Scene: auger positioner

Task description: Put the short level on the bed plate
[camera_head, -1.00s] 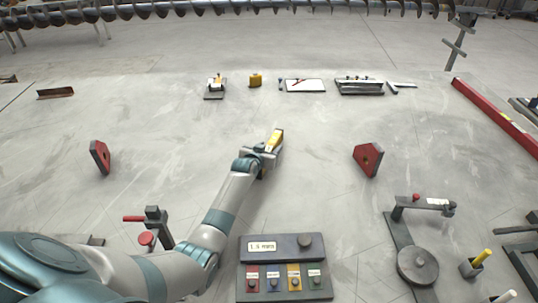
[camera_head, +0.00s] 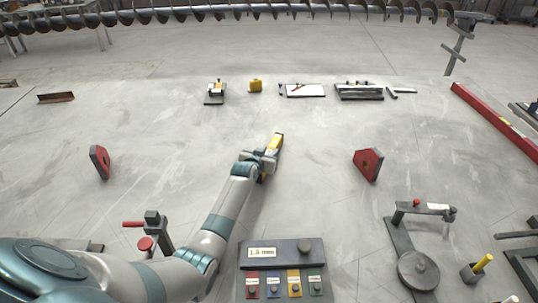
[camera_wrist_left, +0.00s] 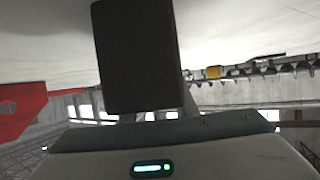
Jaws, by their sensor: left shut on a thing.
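My left gripper (camera_head: 268,160) is shut on the short level (camera_head: 275,144), a small yellow bar that sticks out past the fingers toward the back. The level is out over the middle of the wide grey surface (camera_head: 315,205), which I take to be the bed plate. I cannot tell whether the level touches it. In the left wrist view a dark block (camera_wrist_left: 135,55) fills the upper middle; I cannot tell whether it is a finger or part of the level. My right gripper is in neither view.
Red blocks stand left (camera_head: 99,161) and right (camera_head: 368,164) of my gripper. A control box with a display (camera_head: 282,268) is in front. A long red bar (camera_head: 495,120) lies at right. The surface around the gripper is clear.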

